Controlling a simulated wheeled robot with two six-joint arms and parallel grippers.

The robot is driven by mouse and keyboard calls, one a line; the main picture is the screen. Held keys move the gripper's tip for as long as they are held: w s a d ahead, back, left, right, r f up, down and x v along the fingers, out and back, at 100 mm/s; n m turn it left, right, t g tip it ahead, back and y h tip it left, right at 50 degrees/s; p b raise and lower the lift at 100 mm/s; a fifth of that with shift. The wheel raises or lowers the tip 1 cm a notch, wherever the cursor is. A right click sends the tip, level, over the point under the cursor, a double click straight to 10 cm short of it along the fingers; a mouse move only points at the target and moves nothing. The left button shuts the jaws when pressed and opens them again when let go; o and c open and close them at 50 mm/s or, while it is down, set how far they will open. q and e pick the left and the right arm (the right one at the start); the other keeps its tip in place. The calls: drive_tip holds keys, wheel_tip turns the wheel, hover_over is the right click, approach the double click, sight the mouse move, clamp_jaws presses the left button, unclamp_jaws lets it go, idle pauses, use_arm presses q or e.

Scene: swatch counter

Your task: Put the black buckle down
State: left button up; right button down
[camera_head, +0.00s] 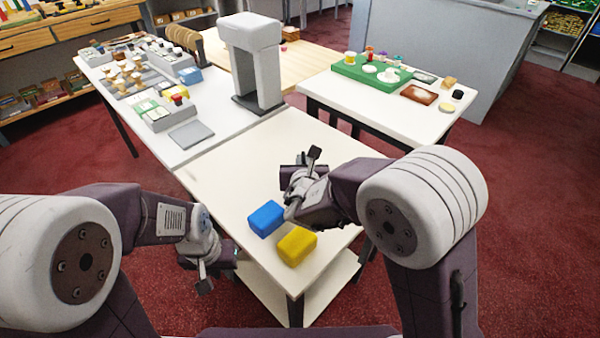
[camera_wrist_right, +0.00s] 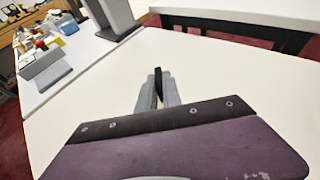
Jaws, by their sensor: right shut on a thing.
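The black buckle (camera_wrist_right: 158,82) is a thin dark piece standing up between the grey fingertips of my right gripper (camera_wrist_right: 158,92) in the right wrist view. The gripper is shut on it above the white tabletop. I cannot tell from this view how high it is held. In the head view my right gripper (camera_head: 290,175) is over the middle of the near white table (camera_head: 225,175), and I cannot make out the buckle there. My left gripper (camera_head: 230,257) is low beside that table's left front edge; its fingers are too small to read.
A blue block (camera_head: 266,218) and a yellow block (camera_head: 297,246) lie near the table's front corner. A grey arch-shaped stand (camera_head: 256,60) and sample trays occupy the table behind. A side table at right holds a green tray (camera_head: 350,70). The near table's left part is bare.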

drive_tip(key=shift+w+a+f, duration=0.2)
drive_tip(key=shift+a+f, duration=0.1)
drive_tip(key=shift+a, duration=0.15)
wheel_tip(320, 180, down, 4)
drive_tip(key=shift+r+b, duration=0.1)
drive_tip(key=shift+b, duration=0.65)
drive_tip(key=shift+f, duration=0.3)
drive_tip(key=c, duration=1.5)
unclamp_jaws()
drive_tip(key=shift+r, duration=0.1)
drive_tip(key=shift+r, duration=0.1)
